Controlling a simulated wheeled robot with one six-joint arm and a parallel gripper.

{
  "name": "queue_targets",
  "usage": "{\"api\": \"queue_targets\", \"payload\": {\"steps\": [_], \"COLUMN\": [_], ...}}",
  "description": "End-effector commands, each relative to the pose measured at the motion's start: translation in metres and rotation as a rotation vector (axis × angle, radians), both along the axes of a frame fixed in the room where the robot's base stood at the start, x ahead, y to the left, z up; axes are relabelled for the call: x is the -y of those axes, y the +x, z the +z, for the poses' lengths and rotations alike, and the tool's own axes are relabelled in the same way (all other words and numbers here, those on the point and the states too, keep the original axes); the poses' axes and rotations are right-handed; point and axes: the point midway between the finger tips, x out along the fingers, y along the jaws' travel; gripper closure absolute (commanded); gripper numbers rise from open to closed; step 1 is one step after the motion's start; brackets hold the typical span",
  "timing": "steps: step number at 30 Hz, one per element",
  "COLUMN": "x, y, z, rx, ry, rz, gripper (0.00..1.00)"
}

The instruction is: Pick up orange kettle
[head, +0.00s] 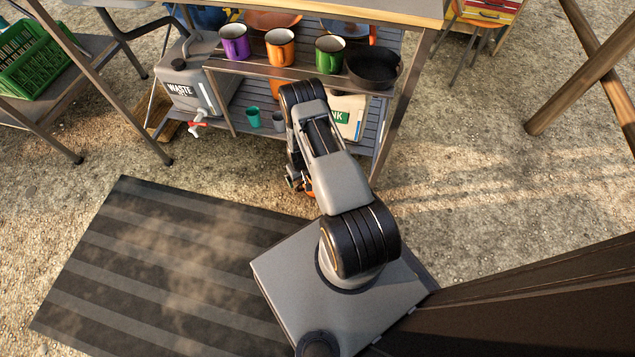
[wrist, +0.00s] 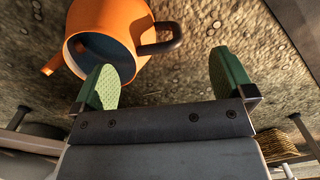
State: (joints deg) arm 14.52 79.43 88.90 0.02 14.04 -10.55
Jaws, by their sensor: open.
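The orange kettle (wrist: 112,18) is at the upper left of the wrist view, with a dark round face, a short spout at left and a black handle at right. My gripper (wrist: 163,62) is open with nothing between its green fingertips. The left fingertip overlaps the kettle's lower edge in the picture; I cannot tell whether they touch. The handle lies beyond the gap between the fingers. In the head view, my arm hides most of the gripper, and a small orange patch that looks like the kettle (head: 307,188) shows beside it.
A shelf unit (head: 330,72) ahead holds purple, orange and green mugs and a black pan. A grey waste container (head: 190,75) with a tap stands at its left. A striped mat (head: 165,265) lies on the gravel at left. Open gravel (head: 460,180) is at right.

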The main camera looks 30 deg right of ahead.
Motion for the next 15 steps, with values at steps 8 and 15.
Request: {"api": "queue_targets", "payload": {"steps": [8, 15], "x": [0.003, 0.004], "y": [0.007, 0.007], "z": [-0.032, -0.049], "rx": [0.040, 0.040], "ry": [-0.010, -0.010], "rz": [0.014, 0.014], "gripper": [0.00, 0.00]}}
